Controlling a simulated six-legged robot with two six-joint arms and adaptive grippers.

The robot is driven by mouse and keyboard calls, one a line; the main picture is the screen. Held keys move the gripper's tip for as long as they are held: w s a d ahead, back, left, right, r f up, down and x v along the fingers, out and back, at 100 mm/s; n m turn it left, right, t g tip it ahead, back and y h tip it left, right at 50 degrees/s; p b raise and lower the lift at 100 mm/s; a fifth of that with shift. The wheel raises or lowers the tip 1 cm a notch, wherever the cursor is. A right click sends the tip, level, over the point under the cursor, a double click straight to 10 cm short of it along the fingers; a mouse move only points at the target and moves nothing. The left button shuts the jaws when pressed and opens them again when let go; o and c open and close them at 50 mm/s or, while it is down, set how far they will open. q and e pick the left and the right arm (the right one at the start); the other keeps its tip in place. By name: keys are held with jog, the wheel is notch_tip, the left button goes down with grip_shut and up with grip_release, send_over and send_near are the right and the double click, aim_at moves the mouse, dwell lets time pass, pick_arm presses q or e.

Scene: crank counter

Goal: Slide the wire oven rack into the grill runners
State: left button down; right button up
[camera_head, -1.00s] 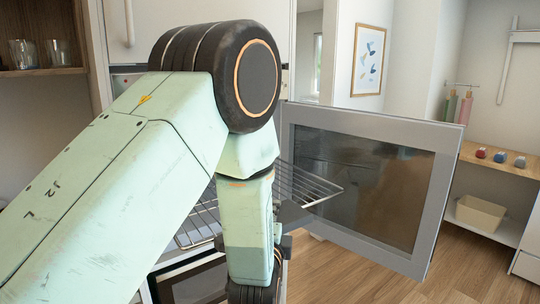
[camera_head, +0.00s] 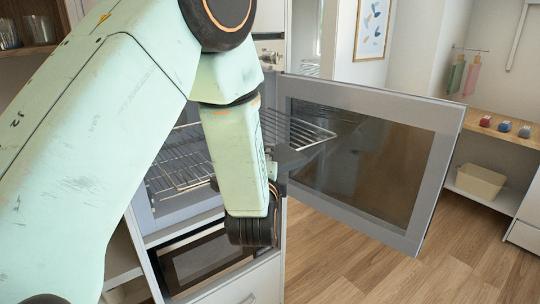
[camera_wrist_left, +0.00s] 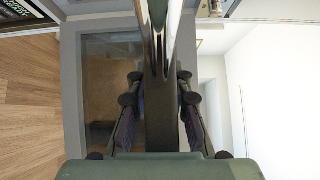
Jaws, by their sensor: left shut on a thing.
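The wire oven rack (camera_head: 296,129) is a shiny grid that shows on both sides of my left arm in the head view. My left gripper (camera_head: 285,160) is shut on it; the forearm hides much of the grip. My right gripper is not in view.
The open door stands close to the rack's right end. A second dark-fronted appliance (camera_head: 205,258) is below the oven. A wooden shelf (camera_head: 490,125) with small coloured items and a beige bin (camera_head: 481,181) stand at the right. The wooden floor (camera_head: 350,265) in front is clear.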

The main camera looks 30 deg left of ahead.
pick_arm(q)
jog(key=a, duration=0.3)
jog(key=shift+w+a, duration=0.15)
jog(key=shift+a, duration=0.05)
jog(key=shift+w+a+p, duration=0.15)
jog(key=shift+a+p, duration=0.15)
jog(key=shift+a, duration=0.05)
jog(key=shift+w+a, duration=0.1)
jog(key=shift+w, duration=0.3)
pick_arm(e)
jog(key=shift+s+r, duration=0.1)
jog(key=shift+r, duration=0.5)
pick_arm(q)
jog(key=shift+r, duration=0.1)
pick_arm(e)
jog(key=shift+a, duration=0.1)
pick_arm(q)
jog(key=shift+s+a, duration=0.15)
jog(key=shift+a, duration=0.05)
jog(key=shift+w+d+p, duration=0.2)
jog(key=shift+d+p, duration=0.1)
jog(key=shift+p, duration=0.05)
jog(key=shift+d, duration=0.1)
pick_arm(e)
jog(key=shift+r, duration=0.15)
